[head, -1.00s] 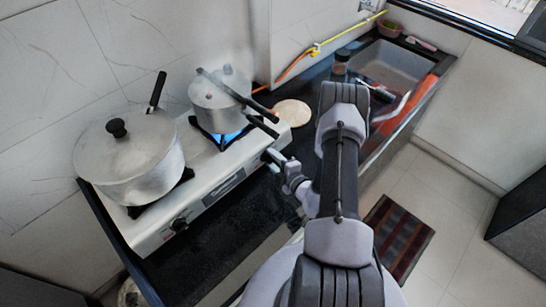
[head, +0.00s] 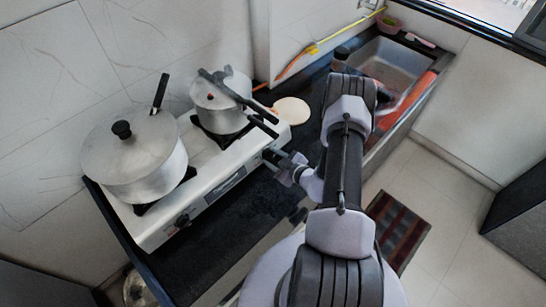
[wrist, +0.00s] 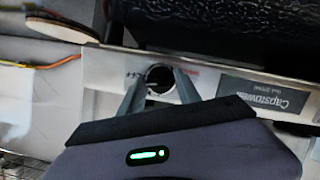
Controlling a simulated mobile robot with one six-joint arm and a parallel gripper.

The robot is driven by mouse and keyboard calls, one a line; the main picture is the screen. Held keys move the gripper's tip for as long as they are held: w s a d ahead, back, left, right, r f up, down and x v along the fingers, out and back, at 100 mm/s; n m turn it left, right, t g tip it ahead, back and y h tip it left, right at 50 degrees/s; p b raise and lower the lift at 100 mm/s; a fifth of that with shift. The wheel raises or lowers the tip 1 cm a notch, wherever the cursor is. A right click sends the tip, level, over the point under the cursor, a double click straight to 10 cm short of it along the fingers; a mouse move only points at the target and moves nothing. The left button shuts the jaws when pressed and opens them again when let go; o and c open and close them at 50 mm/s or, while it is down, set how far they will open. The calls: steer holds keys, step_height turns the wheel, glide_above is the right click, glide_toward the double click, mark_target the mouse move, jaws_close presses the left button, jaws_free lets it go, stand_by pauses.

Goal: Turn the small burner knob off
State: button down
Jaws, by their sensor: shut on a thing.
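The white two-burner stove (head: 152,232) stands on a black counter. The small burner (head: 220,137) is at its far end, under the small cooker (head: 216,108), and no blue flame shows there. My gripper (head: 274,155) is at the stove's front panel by that burner. In the wrist view, its two fingers (wrist: 161,84) are on either side of the round dark small burner knob (wrist: 159,77) and shut on it. The fingers partly cover the knob. In the head view the gripper hides the knob.
A large lidded pot (head: 135,160) sits on the near burner, with another knob (head: 182,220) below it. The small cooker's long handles (head: 262,124) stick out close to my gripper. A pale round board (head: 291,110) lies beyond the stove, and a sink (head: 393,65) is at the back right.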

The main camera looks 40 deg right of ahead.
steer(key=shift+m, duration=0.8)
steer(key=shift+y, duration=0.3)
steer(key=c, duration=0.9)
jaws_free()
steer(key=shift+o, duration=0.2)
steer(key=shift+s, duration=0.1)
steer(key=p+v, duration=0.2)
steer(key=v, duration=1.5)
steer(key=shift+r, duration=0.3)
